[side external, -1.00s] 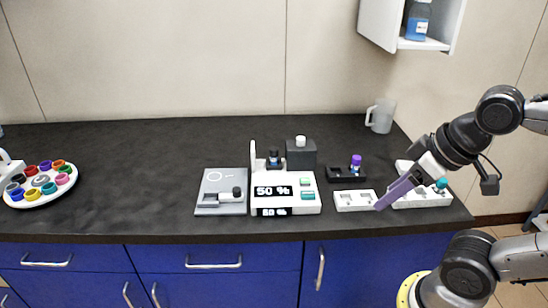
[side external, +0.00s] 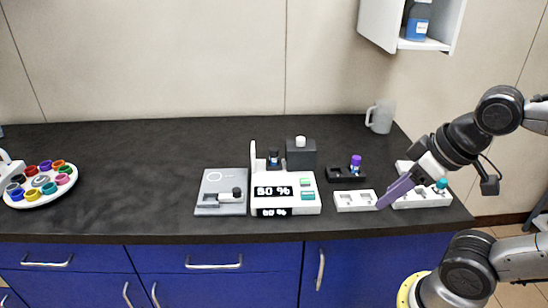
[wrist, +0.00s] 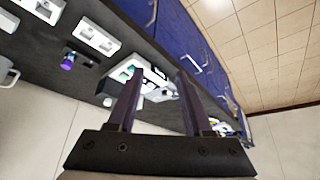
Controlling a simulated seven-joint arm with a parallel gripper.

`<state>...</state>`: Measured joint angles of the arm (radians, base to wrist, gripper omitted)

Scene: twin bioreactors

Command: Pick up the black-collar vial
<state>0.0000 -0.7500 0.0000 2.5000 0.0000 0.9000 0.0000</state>
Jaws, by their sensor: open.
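A small vial with a dark collar (side external: 273,158) stands upright at the back left of the white device with the number display. A pale cylinder with a black end (side external: 237,193) lies on the grey plate to its left; I cannot tell whether it is a vial. My gripper (side external: 382,203) has purple fingers and hangs over the white holders at the right, well right of both. In the wrist view, my gripper (wrist: 160,75) is open with nothing between its fingers. The dark-collared vial cannot be made out there.
A purple-capped vial (side external: 355,163) stands in a black holder (side external: 333,174). A teal-capped vial (side external: 441,184) is in the right white holder, close to my gripper. A dark box (side external: 301,155) stands behind the display device (side external: 310,204). The counter's left middle is clear.

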